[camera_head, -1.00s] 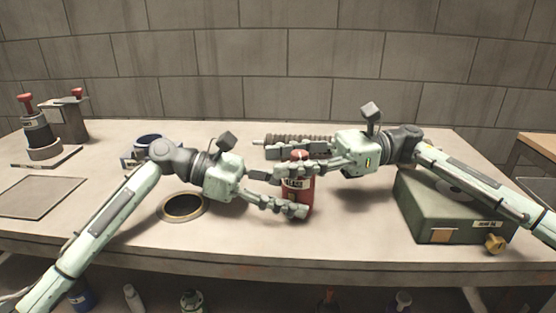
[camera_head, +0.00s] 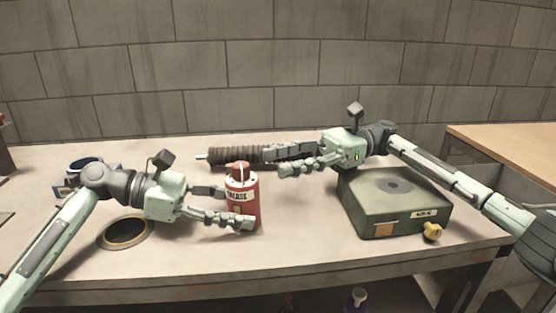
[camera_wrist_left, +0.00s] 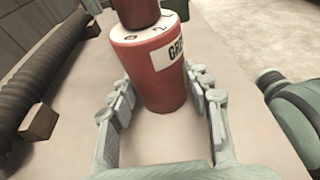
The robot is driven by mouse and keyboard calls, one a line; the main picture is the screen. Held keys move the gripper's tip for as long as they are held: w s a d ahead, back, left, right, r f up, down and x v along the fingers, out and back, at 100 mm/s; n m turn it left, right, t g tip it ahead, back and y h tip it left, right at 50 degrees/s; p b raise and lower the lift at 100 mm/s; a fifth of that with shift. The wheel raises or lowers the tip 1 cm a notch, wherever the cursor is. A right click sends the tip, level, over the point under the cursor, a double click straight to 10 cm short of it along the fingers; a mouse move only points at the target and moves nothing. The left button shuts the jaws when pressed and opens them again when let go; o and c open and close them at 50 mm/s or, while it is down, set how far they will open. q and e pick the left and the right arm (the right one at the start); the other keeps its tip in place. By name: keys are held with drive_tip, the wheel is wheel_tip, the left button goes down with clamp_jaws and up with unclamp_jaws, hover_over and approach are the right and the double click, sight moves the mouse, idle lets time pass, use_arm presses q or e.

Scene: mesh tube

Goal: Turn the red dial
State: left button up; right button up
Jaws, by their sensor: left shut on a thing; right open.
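A red can (camera_head: 245,204) labelled as grease stands upright on the table in the head view. The red dial (camera_wrist_left: 136,12) sits on top of it, above a white face with black numbers; its top is cut off in the left wrist view. My left gripper (camera_head: 236,206) is shut on the can, with one finger on each side of its body below the dial. The can also fills the middle of the left wrist view (camera_wrist_left: 160,88). My right gripper (camera_head: 280,160) is open and empty, behind and to the right of the can, apart from the dial.
A dark coiled tube (camera_head: 222,157) lies behind the can, near my right gripper. A green box (camera_head: 400,207) with a yellow knob (camera_head: 432,231) stands to the right.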

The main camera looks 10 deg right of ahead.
sight(241, 164)
drive_tip(key=a+r+h, duration=0.1)
drive_tip(key=a+h, duration=0.1)
drive_tip(key=s+a+r+n+h, duration=0.1)
drive_tip(key=a, duration=0.1)
drive_tip(key=s+a+r+n+g+h, duration=0.1)
drive_tip(key=a+r+h, duration=0.1)
drive_tip(key=a, duration=0.1)
drive_tip(key=shift+s+h, duration=0.2)
drive_tip(key=shift+h, duration=0.1)
drive_tip(key=a+r+h, duration=0.1)
drive_tip(key=h, duration=0.1)
drive_tip(key=s+a+r+t+h, duration=0.1)
drive_tip(key=h, duration=0.1)
drive_tip(key=shift+a+r, duration=0.1)
drive_tip(key=shift+a, duration=0.05)
wheel_tip(241, 164, up, 7)
drive_tip(key=d+m+t+h, duration=0.1)
drive_tip(key=m+t+h, duration=0.1)
drive_tip(key=t+h, duration=0.45)
drive_tip(key=shift+g+h, duration=0.35)
drive_tip(key=shift+h, duration=0.1)
drive_tip(key=f, duration=0.7)
drive_tip(key=w+f, duration=0.1)
drive_tip(key=f, duration=0.3)
drive_tip(key=shift+d+f, duration=0.25)
clamp_jaws()
